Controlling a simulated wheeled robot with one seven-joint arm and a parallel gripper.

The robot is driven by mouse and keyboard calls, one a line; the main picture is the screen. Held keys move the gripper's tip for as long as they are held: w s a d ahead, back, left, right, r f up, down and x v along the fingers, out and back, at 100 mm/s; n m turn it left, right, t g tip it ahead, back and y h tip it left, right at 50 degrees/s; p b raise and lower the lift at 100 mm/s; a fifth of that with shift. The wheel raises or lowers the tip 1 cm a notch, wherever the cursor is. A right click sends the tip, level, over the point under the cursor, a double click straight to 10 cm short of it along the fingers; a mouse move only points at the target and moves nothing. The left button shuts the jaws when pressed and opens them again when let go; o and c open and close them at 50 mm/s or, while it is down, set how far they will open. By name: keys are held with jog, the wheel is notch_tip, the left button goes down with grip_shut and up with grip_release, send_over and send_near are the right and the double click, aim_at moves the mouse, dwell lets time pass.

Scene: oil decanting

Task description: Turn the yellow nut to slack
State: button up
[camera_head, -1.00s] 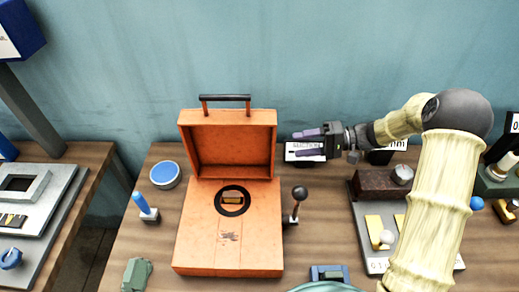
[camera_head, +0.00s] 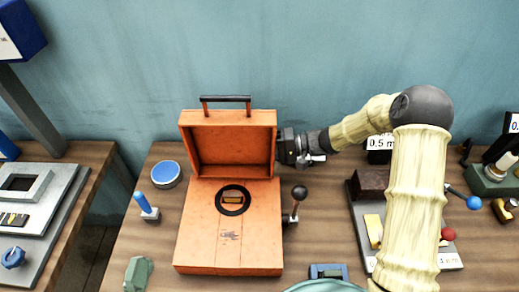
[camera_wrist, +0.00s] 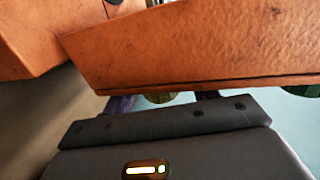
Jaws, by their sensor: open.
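The orange case (camera_head: 228,235) stands open on the table with its lid (camera_head: 235,145) raised. A yellow block sits inside a black ring (camera_head: 233,186) on its front panel; I cannot tell whether it is the yellow nut. My gripper (camera_head: 288,147) is at the right edge of the lid, its fingers hidden behind it. In the wrist view the lid (camera_wrist: 200,45) crosses above my open purple fingers (camera_wrist: 122,103). A rounded yellow-green piece (camera_wrist: 158,97) shows partly below the lid edge between the fingers. Another green piece (camera_wrist: 302,90) shows at the right.
A black-knobbed lever (camera_head: 299,193) stands right of the case. A blue-topped round tin (camera_head: 166,174) and a blue-handled piece (camera_head: 143,202) stand at its left. A plate with yellow blocks (camera_head: 374,230) lies at the right. The wall is close behind the lid.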

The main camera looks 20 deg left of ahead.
jog(key=c, duration=1)
jog(key=shift+o, duration=0.2)
jog(key=shift+f+g+y+p, duration=0.1)
jog(key=shift+g+y+p, duration=0.2)
jog(key=shift+y, duration=0.5)
jog(key=shift+f+g+y+b, duration=0.15)
jog(key=shift+g+y+b, duration=0.25)
jog(key=shift+y, duration=0.3)
jog(key=shift+r+y, duration=0.2)
jog(key=shift+y, duration=0.4)
jog(key=o, duration=1)
jog(key=shift+c, duration=0.2)
